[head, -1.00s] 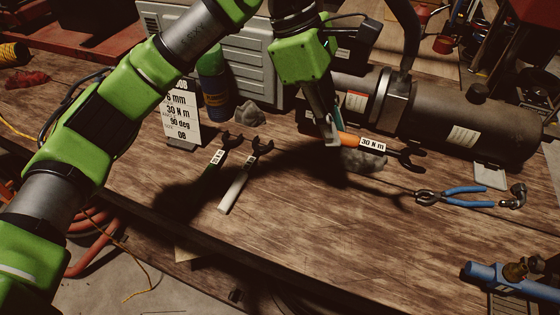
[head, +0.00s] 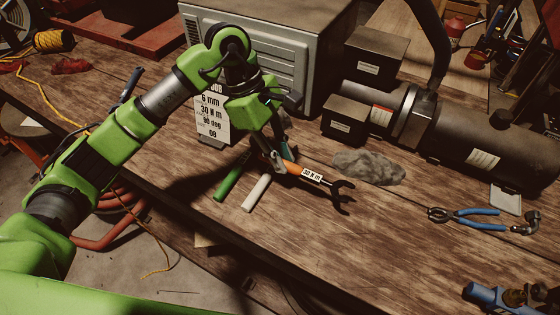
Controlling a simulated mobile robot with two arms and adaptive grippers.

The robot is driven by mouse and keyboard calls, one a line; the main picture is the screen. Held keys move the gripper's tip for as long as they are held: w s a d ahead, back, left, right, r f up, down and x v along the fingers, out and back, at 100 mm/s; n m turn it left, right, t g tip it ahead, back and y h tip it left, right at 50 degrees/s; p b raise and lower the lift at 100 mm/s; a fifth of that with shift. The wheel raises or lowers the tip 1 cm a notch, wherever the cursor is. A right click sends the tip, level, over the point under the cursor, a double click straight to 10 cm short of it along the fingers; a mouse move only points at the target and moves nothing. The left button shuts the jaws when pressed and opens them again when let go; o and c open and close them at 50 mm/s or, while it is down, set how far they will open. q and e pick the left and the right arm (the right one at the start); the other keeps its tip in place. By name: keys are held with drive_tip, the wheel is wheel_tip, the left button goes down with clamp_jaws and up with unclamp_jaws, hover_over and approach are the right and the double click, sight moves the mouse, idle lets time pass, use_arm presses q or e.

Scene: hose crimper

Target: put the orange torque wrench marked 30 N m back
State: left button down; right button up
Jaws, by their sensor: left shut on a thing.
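The orange torque wrench (head: 293,170), with a white label reading 30 N m and a dark open-ended head, is held by my left gripper (head: 277,163). The gripper is shut on the orange handle, and the wrench points to the lower right. It appears to be above the workbench; its exact height is hard to tell. Beside it on the bench lie a green-handled wrench (head: 231,178) and a white-handled wrench (head: 256,193). Their heads are hidden behind my gripper and the held wrench. My right gripper is not in view.
A placard (head: 213,120) listing 30 N m stands behind the gripper. A grey rag (head: 368,167) lies right of it, before the black crimper machine (head: 455,130). Blue-handled pliers (head: 470,212) lie at the right. The bench's front middle (head: 375,250) is clear.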

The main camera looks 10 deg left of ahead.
use_arm(q)
drive_tip(key=f+p, duration=0.2)
drive_tip(key=f, duration=0.1)
drive_tip(key=shift+a, duration=0.2)
drive_tip(key=shift+f, duration=0.15)
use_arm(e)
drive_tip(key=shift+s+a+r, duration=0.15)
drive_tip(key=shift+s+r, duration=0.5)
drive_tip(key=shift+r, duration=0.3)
use_arm(q)
drive_tip(key=shift+f+b, duration=0.3)
drive_tip(key=shift+b, duration=0.25)
drive_tip(key=c, duration=2)
unclamp_jaws()
drive_tip(key=shift+o, duration=0.2)
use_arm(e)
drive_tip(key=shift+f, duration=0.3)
use_arm(q)
drive_tip(key=shift+r, duration=0.1)
